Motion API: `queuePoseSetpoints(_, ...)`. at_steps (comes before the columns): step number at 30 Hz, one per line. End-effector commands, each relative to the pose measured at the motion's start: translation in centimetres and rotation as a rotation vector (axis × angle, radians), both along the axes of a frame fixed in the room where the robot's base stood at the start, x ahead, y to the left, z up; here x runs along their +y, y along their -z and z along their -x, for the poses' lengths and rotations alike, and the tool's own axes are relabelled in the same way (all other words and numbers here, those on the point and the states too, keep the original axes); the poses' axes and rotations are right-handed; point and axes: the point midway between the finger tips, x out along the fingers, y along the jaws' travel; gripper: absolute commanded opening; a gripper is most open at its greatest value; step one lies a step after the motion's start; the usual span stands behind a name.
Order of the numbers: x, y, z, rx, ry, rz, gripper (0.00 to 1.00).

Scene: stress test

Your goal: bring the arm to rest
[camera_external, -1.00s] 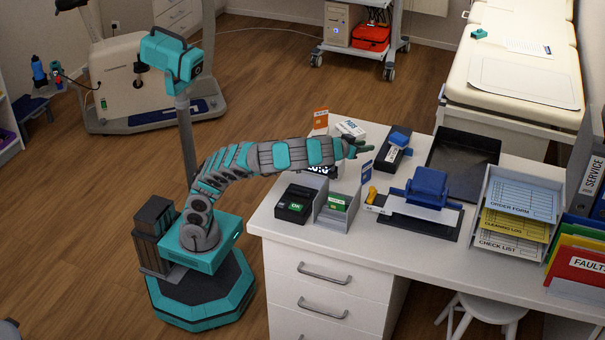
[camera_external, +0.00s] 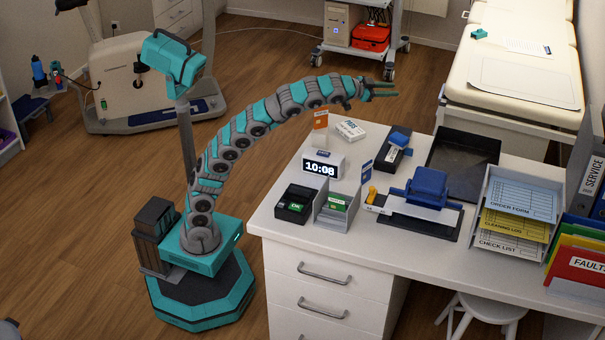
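My gripper (camera_external: 384,90) is at the end of my raised, arched arm, above the back left part of the white desk (camera_external: 285,222). Nothing shows between the fingers, and the gripper appears clear of everything on the desk. My arm curves up from the base, which stands on the floor left of the desk.
Below the arm on the desk are a clock (camera_external: 322,165), a small white box (camera_external: 350,130), a black device with a green label (camera_external: 295,204) and a blue hole punch (camera_external: 427,188). A black tray (camera_external: 463,165) and paper trays (camera_external: 515,212) stand further right.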

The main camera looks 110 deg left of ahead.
Motion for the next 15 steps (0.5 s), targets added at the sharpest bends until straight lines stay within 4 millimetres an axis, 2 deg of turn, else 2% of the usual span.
queuePoseSetpoints(1,1.3,-0.1,1.8,0.068,-0.017,-0.065,0.31)
queuePoseSetpoints(5,4.6,0.1,6.8,0.298,-0.047,-0.256,0.31)
queuePoseSetpoints(6,5.8,0.5,8.5,0.383,-0.057,-0.312,0.31)
queuePoseSetpoints(9,7.9,1.0,12.7,0.58,-0.075,-0.435,0.31)
queuePoseSetpoints(15,10.4,1.8,18.6,0.864,-0.085,-0.582,0.31)
